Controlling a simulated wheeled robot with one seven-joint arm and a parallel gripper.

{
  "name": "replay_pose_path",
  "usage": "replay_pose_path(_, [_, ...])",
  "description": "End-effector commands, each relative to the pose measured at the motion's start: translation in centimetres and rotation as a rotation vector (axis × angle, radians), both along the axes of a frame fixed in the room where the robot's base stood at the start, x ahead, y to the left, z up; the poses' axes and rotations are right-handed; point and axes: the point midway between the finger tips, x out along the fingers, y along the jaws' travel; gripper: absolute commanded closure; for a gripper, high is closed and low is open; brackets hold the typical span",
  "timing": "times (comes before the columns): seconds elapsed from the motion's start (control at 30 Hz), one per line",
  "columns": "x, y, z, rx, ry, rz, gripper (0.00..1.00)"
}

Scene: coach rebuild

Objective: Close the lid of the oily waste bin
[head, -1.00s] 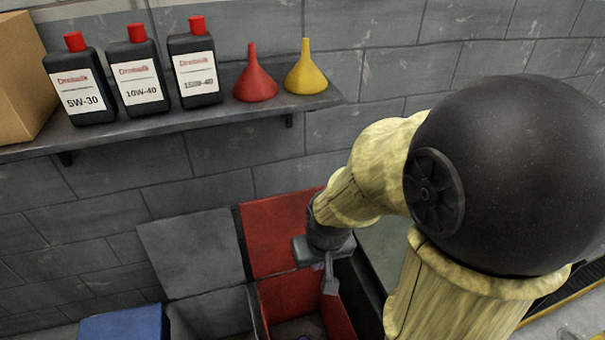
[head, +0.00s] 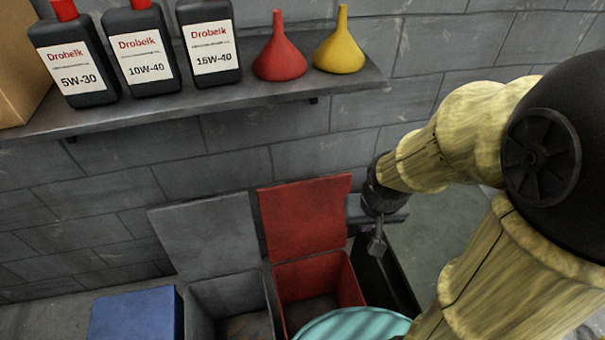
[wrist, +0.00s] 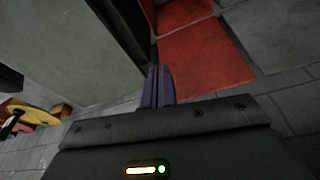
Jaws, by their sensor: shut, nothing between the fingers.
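A red bin (head: 318,284) stands open against the wall, its red lid (head: 305,218) raised and leaning back near the wall. I see no label saying which bin is for oily waste. My gripper (head: 377,243) is shut and empty, just right of the red lid, by the bin's right side. In the wrist view, my gripper's fingers (wrist: 157,88) are together, with the red lid (wrist: 205,62) beyond and to their right. I cannot tell whether they touch it.
A grey bin (head: 230,300) with its lid (head: 207,235) up stands left of the red one; a blue bin (head: 135,315) is further left. A shelf (head: 200,100) above holds bottles and funnels. A teal round surface (head: 350,324) shows in front of the red bin.

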Motion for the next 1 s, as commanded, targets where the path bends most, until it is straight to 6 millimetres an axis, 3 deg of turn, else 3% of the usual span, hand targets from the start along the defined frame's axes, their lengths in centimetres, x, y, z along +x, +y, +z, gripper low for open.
replay_pose_path(0.17, [2.7, 0.4, -0.3, -0.002, -0.037, 0.011, 1.00])
replay_pose_path(0.37, [10.3, 2.6, -1.6, -0.003, -0.153, 0.051, 1.00])
replay_pose_path(0.5, [16.2, 5.2, -3.3, 0.004, -0.257, 0.090, 1.00])
replay_pose_path(0.7, [22.8, 9.5, -6.1, 0.026, -0.393, 0.153, 1.00])
replay_pose_path(0.83, [24.9, 11.3, -7.3, 0.039, -0.445, 0.178, 1.00])
replay_pose_path(1.0, [25.6, 11.8, -7.6, 0.044, -0.465, 0.185, 1.00])
